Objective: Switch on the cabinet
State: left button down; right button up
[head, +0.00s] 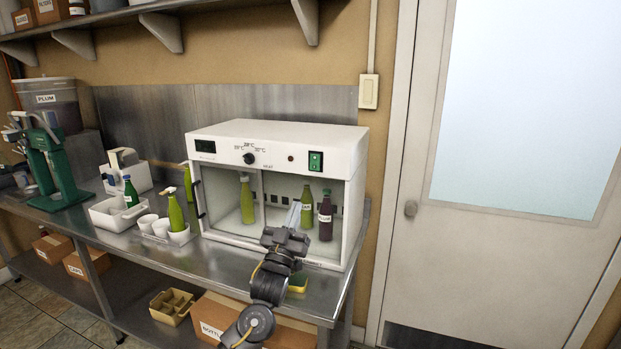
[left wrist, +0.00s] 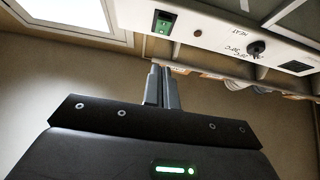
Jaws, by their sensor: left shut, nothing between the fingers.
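The white cabinet (head: 277,132) stands on the metal bench. Its top panel carries a dark display (head: 205,146), a black dial (head: 249,158), a small dull red lamp (head: 291,158) and a green rocker switch (head: 316,161). In the left wrist view the panel appears upside down, with the switch (left wrist: 164,22), lamp (left wrist: 197,33) and dial (left wrist: 257,47) beyond the fingers. My left gripper (head: 295,214) is shut and empty in front of the cabinet, its fingertips below the switch. The fingers (left wrist: 161,86) appear apart from the switch. My right gripper is out of view.
Green bottles (head: 247,200) and a dark bottle (head: 326,217) stand inside the cabinet. Left of it are a spray-topped bottle (head: 176,213), white cups and a white tray (head: 117,214). A shelf (head: 150,12) hangs above; a door (head: 405,270) is at right.

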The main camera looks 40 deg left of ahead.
aim_at(315, 165)
pick_arm(q)
jog(key=p+x, duration=0.1)
jog(key=x, duration=0.3)
jog(key=f+p+x, duration=0.1)
jog(key=p+x, duration=0.1)
jog(key=x, duration=0.2)
jog(key=w+p+x, duration=0.1)
jog(key=p+x, duration=0.1)
jog(key=x, duration=0.2)
jog(key=shift+a+f, duration=0.2)
jog(key=shift+f, duration=0.05)
jog(key=shift+w+a+f+p, duration=0.2)
jog(key=shift+w+p, duration=0.15)
jog(key=shift+w, duration=0.2)
